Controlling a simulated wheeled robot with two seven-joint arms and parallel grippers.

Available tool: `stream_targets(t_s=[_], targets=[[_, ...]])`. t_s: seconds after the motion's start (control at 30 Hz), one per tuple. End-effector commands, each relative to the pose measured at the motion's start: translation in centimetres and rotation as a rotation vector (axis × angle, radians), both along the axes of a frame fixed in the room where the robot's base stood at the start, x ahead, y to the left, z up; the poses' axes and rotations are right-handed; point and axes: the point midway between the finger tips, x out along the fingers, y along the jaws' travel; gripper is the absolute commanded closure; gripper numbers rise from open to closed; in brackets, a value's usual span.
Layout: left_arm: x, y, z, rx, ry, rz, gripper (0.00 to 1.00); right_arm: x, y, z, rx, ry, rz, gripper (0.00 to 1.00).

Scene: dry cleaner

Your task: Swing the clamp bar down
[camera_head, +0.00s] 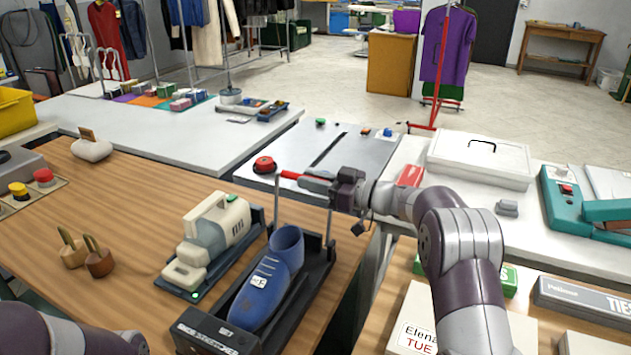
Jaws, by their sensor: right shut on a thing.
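A red bar (290,175), which looks like the clamp bar's grip, sticks out to the left of my right gripper (316,182). The gripper's fingers are closed around it, above the near edge of the grey plate (365,150). The bar looks nearly level; its pivot and the rest of it are hidden or cannot be made out. A round red knob (264,164) sits on the plate's left corner, just left of the bar's tip. My left arm shows at the bottom left, but its gripper is out of the frame.
A blue shoe (264,285) stands in a black stand with upright posts, below my right gripper. A cream device (215,235) is left of it. A white lidded box (480,158) and a teal machine (570,205) are to the right. The wooden counter's left middle has free room.

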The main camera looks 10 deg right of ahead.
Motion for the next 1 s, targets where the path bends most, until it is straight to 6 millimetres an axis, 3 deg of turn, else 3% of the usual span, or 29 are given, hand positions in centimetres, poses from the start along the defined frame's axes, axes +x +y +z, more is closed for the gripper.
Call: stream_targets(t_s=[0.57,1.0], targets=[[0.0,0.0,-3.7,0.000,0.000,0.000,0.57,-5.0,3.4,-0.5,-0.223,-0.331,0.001,1.00],[0.0,0.0,-3.9,0.000,0.000,0.000,0.57,-6.4,4.3,-0.9,-0.221,-0.326,0.001,1.00]])
